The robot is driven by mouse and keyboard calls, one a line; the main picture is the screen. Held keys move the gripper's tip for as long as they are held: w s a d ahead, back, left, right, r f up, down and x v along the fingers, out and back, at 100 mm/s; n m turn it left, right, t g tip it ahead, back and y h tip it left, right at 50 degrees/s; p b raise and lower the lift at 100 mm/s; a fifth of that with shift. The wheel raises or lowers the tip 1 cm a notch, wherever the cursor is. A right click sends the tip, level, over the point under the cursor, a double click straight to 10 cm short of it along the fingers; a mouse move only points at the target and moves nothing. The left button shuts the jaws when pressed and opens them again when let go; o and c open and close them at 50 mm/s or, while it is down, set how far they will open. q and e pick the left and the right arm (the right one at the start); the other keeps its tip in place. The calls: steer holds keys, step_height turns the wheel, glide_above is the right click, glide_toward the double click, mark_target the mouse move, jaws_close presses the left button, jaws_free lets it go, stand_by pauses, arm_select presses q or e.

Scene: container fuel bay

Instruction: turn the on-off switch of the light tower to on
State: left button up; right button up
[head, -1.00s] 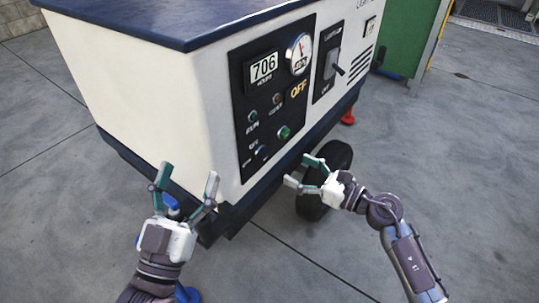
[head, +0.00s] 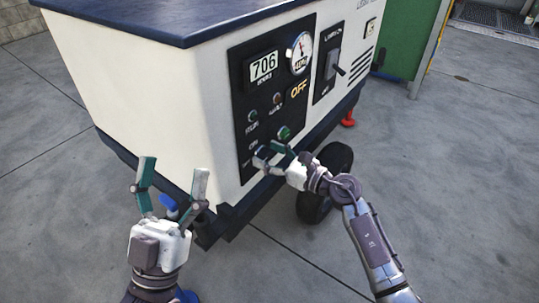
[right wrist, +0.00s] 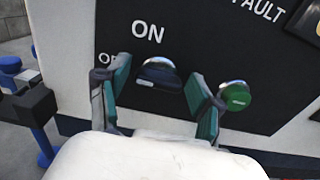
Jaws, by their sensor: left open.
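The light tower (head: 150,95) is a white cabinet with a dark blue top and a black control panel (head: 240,100). Its on-off switch (right wrist: 158,73) is a small dark knob with a metal rim, with ON above it and a partly hidden OFF to its left. A white mark on the knob's lower left seems to lie on the OFF side. My right gripper (head: 267,153) is at the panel's lower part, its open fingers on either side of the switch with gaps visible in the right wrist view. My left gripper (head: 173,167) is open and empty before the cabinet's near corner.
A green button (right wrist: 236,96) sits just right of my right gripper's fingers. A wheel (head: 335,160) stands below. The floor in front is clear.

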steer(key=c, duration=0.8)
steer(key=m+p, duration=0.2)
steer(key=shift+r+m+p, duration=0.15)
steer(key=shift+m+p, duration=0.25)
arm_select(q)
steer(key=w+a+f+g+y+p, duration=0.1)
steer(key=w+f+g+y, duration=0.1)
steer(key=f+g, duration=0.5)
steer(key=w+f+g+y+p, duration=0.15)
steer(key=f+g, duration=0.25)
steer(key=f, duration=0.4)
arm_select(e)
steer(key=shift+w+d+m+b, duration=0.1)
steer(key=shift+m+b, duration=0.2)
steer(key=shift+m, duration=0.9)
steer(key=m+p, duration=0.2)
steer(key=m, duration=0.1)
steer(key=m+p, duration=0.2)
steer(key=m, duration=0.1)
steer(key=shift+f+m, duration=0.25)
steer(key=shift+m, duration=0.05)
arm_select(q)
steer(key=s+a+f+n+g+y, duration=0.1)
steer(key=s+a+f+g+y, duration=0.2)
steer(key=s+a+f+g, duration=0.3)
steer(key=s+f+g, duration=0.5)
steer(key=s, duration=0.3)
steer(key=shift+s+f+g+y, duration=0.25)
steer(key=shift+s+g+y, duration=0.05)
steer(key=shift+y, duration=0.05)
